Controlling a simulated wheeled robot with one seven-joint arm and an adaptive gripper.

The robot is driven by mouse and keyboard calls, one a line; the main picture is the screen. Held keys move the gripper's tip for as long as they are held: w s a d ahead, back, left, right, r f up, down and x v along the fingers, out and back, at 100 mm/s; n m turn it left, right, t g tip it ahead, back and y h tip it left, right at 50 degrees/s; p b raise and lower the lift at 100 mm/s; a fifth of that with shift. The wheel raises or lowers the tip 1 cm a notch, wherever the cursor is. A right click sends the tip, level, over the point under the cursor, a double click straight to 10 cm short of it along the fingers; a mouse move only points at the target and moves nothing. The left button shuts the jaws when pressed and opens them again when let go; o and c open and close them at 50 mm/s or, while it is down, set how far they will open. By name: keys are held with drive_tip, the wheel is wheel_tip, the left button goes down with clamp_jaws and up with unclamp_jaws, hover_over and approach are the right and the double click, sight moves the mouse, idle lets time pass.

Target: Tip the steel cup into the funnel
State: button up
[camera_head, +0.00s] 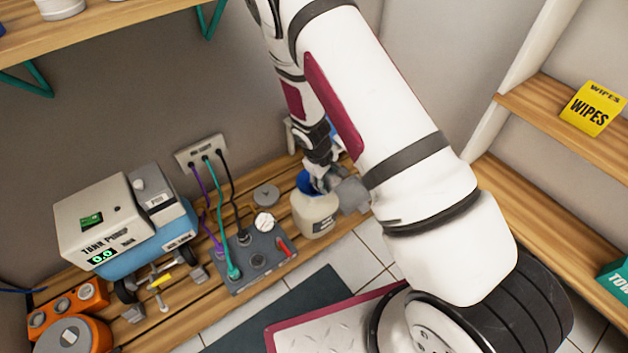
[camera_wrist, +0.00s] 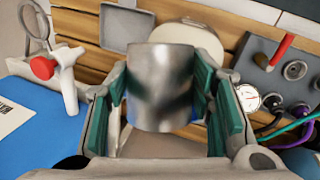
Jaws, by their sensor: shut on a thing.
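The steel cup (camera_wrist: 160,85) is a shiny metal cylinder between the teal finger pads of my gripper (camera_wrist: 165,95) in the wrist view. My gripper is shut on it. In the head view my gripper (camera_head: 322,178) is low over the bench, right at the blue funnel (camera_head: 304,182). The funnel sits on top of a cream bottle (camera_head: 314,216) and is partly covered by my gripper. I cannot make out the cup clearly there, nor how far it is tilted. The bottle's pale top (camera_wrist: 210,42) shows behind the cup in the wrist view.
A grey panel (camera_head: 258,262) with a gauge, cables and a red lever stands left of the bottle. A tank pump (camera_head: 120,225) is further left. A grey square piece (camera_head: 353,196) lies close right of the bottle. A white tap with a red knob (camera_wrist: 43,68) stands nearby.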

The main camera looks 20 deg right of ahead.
drive_tip(key=shift+w+a+f+g, duration=0.25)
drive_tip(key=shift+w+g, duration=0.1)
drive_tip(key=shift+g, duration=0.15)
drive_tip(key=shift+w+r+g+h+p, duration=0.15)
drive_tip(key=shift+r+g+h+p, duration=0.15)
drive_tip(key=shift+g+h+p, duration=0.3)
idle(0.9)
drive_tip(key=shift+w+a+n, duration=0.1)
drive_tip(key=shift+w+n, duration=0.05)
drive_tip(key=shift+n, duration=0.15)
drive_tip(key=shift+w+r+g+h, duration=0.1)
drive_tip(key=shift+r+g+h, duration=0.05)
drive_tip(key=shift+g+h, duration=0.4)
drive_tip(key=shift+w+a+r+g+b, duration=0.1)
drive_tip(key=shift+a+g+b, duration=0.05)
drive_tip(key=shift+g+b, duration=0.15)
